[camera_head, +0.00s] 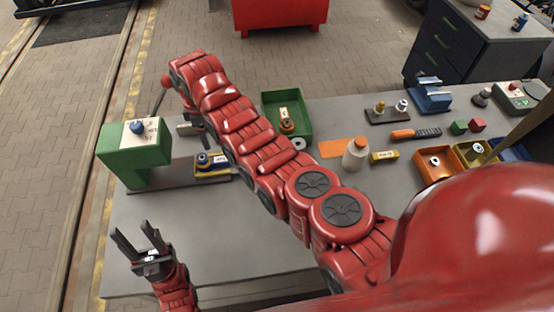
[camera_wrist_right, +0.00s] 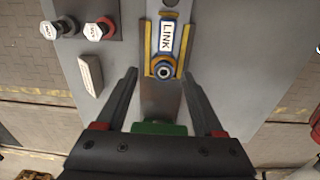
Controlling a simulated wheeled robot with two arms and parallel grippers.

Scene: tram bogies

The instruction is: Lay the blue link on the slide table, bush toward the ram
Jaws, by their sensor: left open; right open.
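The blue link (camera_wrist_right: 166,38), with a white LINK label, lies in the yellow-edged slide table (camera_wrist_right: 148,52). Its round bush end points toward the green press (camera_wrist_right: 160,128). In the head view the link (camera_head: 203,160) lies right of the press (camera_head: 125,160), bush end on the press side; the arm covers part of the slide table. The ram itself is not clearly visible. My right gripper (camera_wrist_right: 161,76) is open and empty, its fingertips apart on either side of the bush end. My left gripper (camera_head: 132,229) is open and empty over the bench's front left.
A green tray (camera_head: 304,103) stands behind my right arm. The front left bench is clear.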

